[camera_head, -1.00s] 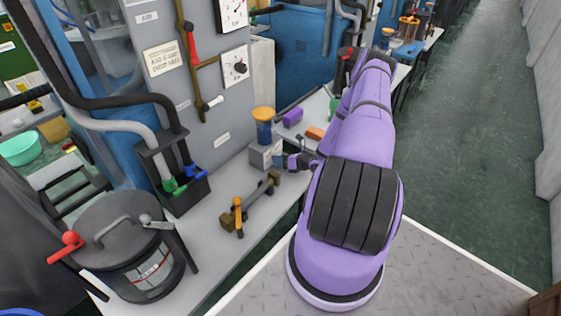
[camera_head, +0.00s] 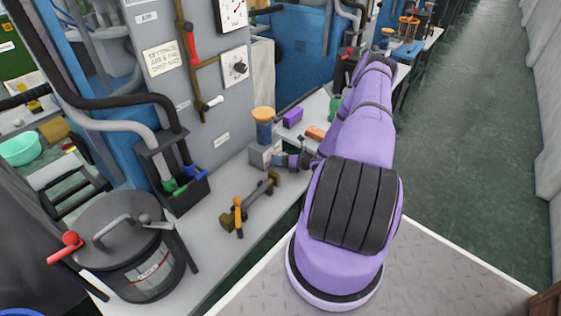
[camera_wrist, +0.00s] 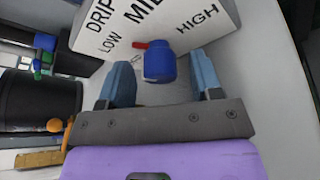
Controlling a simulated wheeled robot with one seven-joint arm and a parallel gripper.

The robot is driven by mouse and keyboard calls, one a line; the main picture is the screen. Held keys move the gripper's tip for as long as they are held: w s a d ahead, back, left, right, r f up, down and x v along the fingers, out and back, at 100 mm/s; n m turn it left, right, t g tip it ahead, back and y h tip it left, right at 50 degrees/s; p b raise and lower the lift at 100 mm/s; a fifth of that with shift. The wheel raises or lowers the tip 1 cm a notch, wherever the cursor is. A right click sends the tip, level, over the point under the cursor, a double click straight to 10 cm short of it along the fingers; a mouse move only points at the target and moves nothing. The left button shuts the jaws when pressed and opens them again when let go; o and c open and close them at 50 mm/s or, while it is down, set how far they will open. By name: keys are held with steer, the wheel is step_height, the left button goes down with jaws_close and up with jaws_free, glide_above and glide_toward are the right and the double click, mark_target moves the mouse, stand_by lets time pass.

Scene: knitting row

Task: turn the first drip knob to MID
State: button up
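The blue drip knob (camera_wrist: 160,68) sticks out of a pale box face (camera_wrist: 165,22) printed DRIP, LOW, MID and HIGH in the wrist view. Its red pointer (camera_wrist: 140,45) points left, on the side of LOW. My gripper (camera_wrist: 162,80) is open, with one blue finger on each side of the knob. Gaps show between both fingers and the knob. In the head view my gripper (camera_head: 291,160) is at the right side of the small grey box (camera_head: 260,157), and the knob cannot be made out there.
An orange-topped blue canister (camera_head: 264,127) stands on the grey box. A brass fitting with an orange handle (camera_head: 240,214) lies in front on the bench. A purple block (camera_head: 293,117) and an orange block (camera_head: 315,132) lie behind. A lidded black pot (camera_head: 128,240) stands front left.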

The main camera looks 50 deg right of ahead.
steer(key=v, duration=1)
steer(key=shift+s+d+r, duration=0.1)
steer(key=shift+s+d, duration=0.05)
steer(key=shift+s, duration=0.2)
